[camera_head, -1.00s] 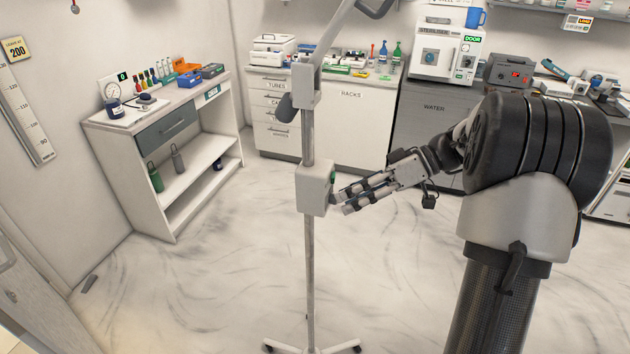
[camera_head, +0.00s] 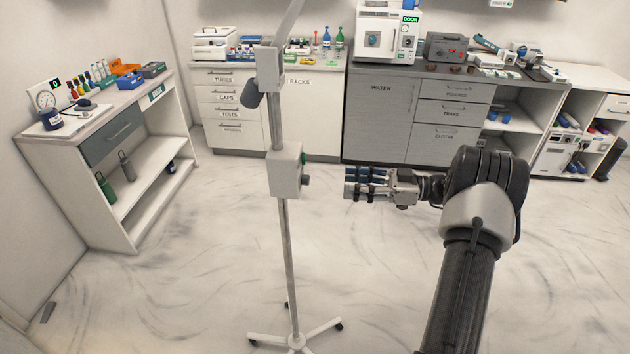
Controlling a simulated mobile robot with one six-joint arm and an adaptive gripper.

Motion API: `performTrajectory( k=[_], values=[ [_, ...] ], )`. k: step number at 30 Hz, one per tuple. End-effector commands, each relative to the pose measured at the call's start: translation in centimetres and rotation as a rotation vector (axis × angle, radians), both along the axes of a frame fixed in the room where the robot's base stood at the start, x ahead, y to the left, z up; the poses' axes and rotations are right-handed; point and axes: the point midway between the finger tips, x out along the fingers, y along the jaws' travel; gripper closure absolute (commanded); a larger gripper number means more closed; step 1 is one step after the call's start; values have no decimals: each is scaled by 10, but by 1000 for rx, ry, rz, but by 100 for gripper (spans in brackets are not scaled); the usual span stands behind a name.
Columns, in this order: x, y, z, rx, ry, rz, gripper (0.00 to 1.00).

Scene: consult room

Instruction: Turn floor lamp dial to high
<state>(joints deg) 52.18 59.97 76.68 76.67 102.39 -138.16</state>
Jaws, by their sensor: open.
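The floor lamp (camera_head: 281,235) stands upright left of centre on a wheeled base, its head cut off by the top of the view. A white box (camera_head: 285,173) on its pole carries a dark dial (camera_head: 305,181) on its right side, with a green mark above it. The dial's setting is too small to read. My gripper (camera_head: 347,183) is open and empty, to the right of the dial and apart from it, with its fingers pointing left towards the lamp.
A white shelf unit (camera_head: 70,150) stands at the left wall. A white cabinet (camera_head: 315,110) and a grey cabinet (camera_head: 380,125) line the back, with a steriliser (camera_head: 385,35) on top. The floor around the lamp base (camera_head: 297,342) is clear.

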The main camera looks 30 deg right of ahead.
Motion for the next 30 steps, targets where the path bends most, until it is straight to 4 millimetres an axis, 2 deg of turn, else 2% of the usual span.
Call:
performTrajectory(
  k=[1,6,13,18,27,30],
  values=[
    [6,11,0,1,1,5,58],
    [27,42,-1,0,1,5,58],
    [49,73,0,-1,1,3,58],
    [56,84,-1,0,1,1,58],
    [58,86,0,-1,2,0,58],
    [58,86,0,-1,2,0,63]
  ],
)
